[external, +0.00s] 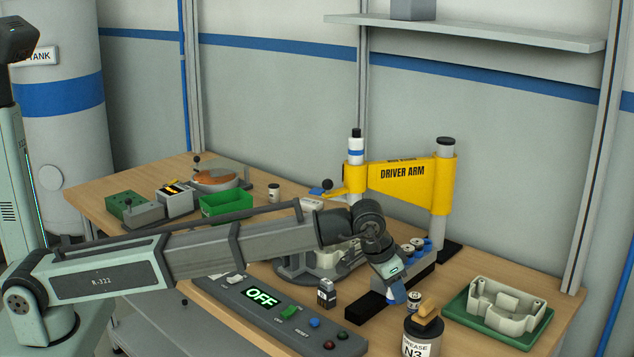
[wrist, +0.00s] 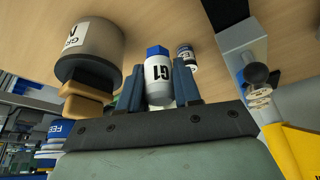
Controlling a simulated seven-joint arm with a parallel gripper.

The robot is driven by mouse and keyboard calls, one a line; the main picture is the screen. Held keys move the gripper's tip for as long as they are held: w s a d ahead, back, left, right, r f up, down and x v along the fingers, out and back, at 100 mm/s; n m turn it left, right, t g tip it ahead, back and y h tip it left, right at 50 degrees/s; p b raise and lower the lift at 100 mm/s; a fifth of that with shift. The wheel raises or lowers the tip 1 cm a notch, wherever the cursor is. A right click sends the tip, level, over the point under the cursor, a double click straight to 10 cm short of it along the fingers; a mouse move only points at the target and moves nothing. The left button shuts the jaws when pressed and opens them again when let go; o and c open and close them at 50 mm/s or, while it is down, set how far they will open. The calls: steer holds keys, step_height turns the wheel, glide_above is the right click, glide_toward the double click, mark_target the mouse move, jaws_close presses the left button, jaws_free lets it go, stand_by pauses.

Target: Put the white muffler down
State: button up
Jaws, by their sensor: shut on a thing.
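The white muffler (wrist: 160,81) is a small white cylinder with a blue end and a dark "G1" marking. In the wrist view it sits between the two blue fingers of my gripper (wrist: 159,88), which is shut on it. In the external view my gripper (external: 398,293) points down over the right part of the bench, beside the black bar and left of the small jar. The muffler is mostly hidden there by the fingers, and I cannot tell whether it touches the bench.
A grease tin (external: 422,338) with tan blocks on top stands close by; it also shows in the wrist view (wrist: 95,47). A small jar (external: 414,298) is beside it. A green tray (external: 462,308) holds a pale casting. The yellow driver arm (external: 405,178) rises behind.

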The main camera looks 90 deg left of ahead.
mark_target(396, 328)
steer(key=shift+f, duration=4.05)
steer(key=shift+f, duration=0.15)
steer(key=o, duration=1)
steer(key=shift+o, duration=0.2)
steer(key=v, duration=1.2)
